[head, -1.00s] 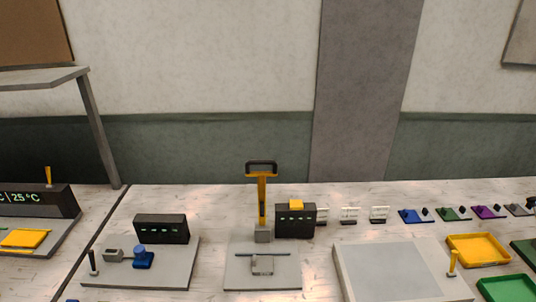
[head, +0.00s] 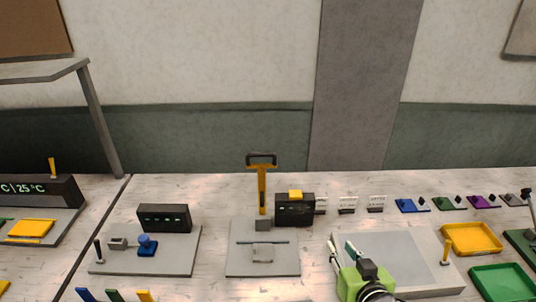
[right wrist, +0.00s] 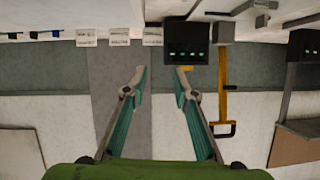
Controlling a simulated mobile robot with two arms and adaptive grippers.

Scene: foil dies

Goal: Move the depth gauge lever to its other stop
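No lever is labelled, so I cannot tell for sure which is the depth gauge's. A small dark upright lever (head: 98,249) stands at the left of a grey plate with a blue knob (head: 147,243) and a black display box (head: 164,218). A yellow lever (head: 446,252) stands at the right of a wide grey slab (head: 405,252). A tall yellow lever with a dark handle (head: 262,188) stands upright at the centre station. My right gripper (head: 341,246) is above the slab's left part. It is open and empty in the right wrist view (right wrist: 160,72). My left gripper is out of view.
Another black display box (head: 295,210) with a yellow top stands beside the centre lever. Yellow (head: 472,239) and green (head: 503,282) trays lie at the right. Small coloured blocks and white cards line the back. A grey shelf (head: 45,70) overhangs the left.

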